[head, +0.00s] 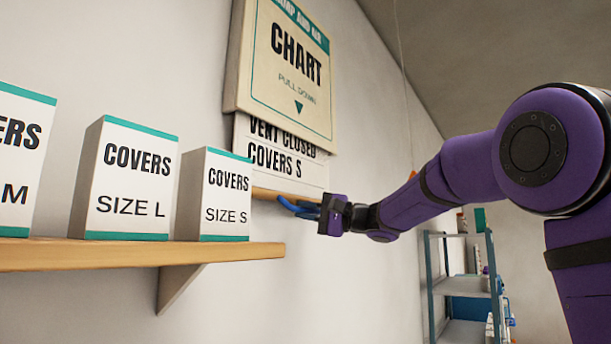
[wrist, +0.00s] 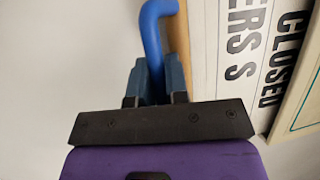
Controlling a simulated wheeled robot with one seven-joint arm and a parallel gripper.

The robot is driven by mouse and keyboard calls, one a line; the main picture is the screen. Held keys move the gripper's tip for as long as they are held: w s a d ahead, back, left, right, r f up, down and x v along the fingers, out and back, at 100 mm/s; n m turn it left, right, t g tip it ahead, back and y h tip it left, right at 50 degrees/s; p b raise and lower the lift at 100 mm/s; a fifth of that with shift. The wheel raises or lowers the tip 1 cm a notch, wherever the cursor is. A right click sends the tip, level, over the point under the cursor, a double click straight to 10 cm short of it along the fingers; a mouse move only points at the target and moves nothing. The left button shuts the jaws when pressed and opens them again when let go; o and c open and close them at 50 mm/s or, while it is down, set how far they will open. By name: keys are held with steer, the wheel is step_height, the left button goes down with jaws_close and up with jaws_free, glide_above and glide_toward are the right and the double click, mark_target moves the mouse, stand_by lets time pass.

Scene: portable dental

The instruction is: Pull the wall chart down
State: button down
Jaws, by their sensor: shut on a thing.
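The wall chart case (head: 284,75) hangs high on the wall and reads CHART, PULL DOWN, with a downward triangle. A strip of the chart sheet (head: 280,157) shows below it with the words VENT CLOSED and COVERS S. A wooden bar (head: 265,193) runs along the sheet's lower edge. A blue curved handle (head: 290,206) is at the bar. My gripper (head: 312,212) is shut on the blue handle. In the wrist view the handle (wrist: 152,35) rises from between the two fingers, beside the sheet (wrist: 240,60).
A wooden wall shelf (head: 140,252) at left holds boxes: COVERS SIZE L (head: 128,180), COVERS SIZE S (head: 224,197) and one marked M (head: 20,165). A metal rack (head: 465,285) stands at the right back. A thin cord (head: 402,70) hangs from above. The wall below the chart is bare.

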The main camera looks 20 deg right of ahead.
step_height(320, 180, down, 22)
steer(key=shift+f, duration=0.1)
steer(key=c, duration=1.1)
jaws_free()
steer(key=shift+c, duration=0.2)
steer(key=v, duration=1)
steer(key=shift+s+d, duration=0.2)
steer(key=shift+d, duration=0.15)
